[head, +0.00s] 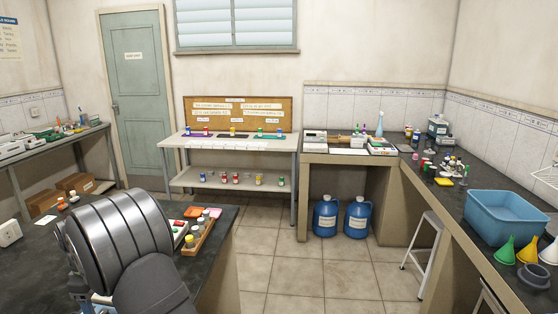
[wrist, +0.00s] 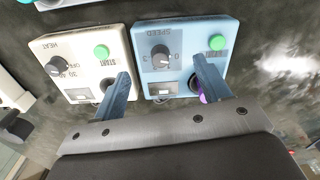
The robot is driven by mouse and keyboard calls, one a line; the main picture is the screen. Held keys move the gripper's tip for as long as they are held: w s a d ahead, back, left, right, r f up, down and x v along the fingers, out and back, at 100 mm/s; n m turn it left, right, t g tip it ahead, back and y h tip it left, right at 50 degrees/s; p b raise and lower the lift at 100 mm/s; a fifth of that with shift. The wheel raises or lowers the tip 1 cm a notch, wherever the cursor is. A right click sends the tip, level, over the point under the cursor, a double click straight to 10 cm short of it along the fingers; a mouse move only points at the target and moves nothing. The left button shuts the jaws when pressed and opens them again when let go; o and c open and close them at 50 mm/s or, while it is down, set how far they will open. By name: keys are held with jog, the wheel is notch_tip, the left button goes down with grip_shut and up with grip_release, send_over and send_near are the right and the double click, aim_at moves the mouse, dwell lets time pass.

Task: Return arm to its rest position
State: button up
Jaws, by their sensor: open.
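My gripper (wrist: 161,67) shows in the wrist view as two blue fingers, spread apart with nothing between them. It hangs over a blue control box (wrist: 187,28) with a SPEED knob and a green button, and a cream control box (wrist: 75,50) with a HEAT knob and a green START button. The fingers cover part of both boxes, and I cannot tell whether they touch. A purple part peeks out behind the right finger. In the head view my arm stands at the lower left and my gripper is hidden.
Beside my arm, a wooden rack (head: 199,238) with jars and small coloured trays (head: 195,212) sit on the dark bench. A shelf table (head: 232,140) stands at the back. A blue basin (head: 505,215) and coloured funnels (head: 504,251) are on the right counter. The middle floor is clear.

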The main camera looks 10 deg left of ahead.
jog(key=shift+f, duration=1.6)
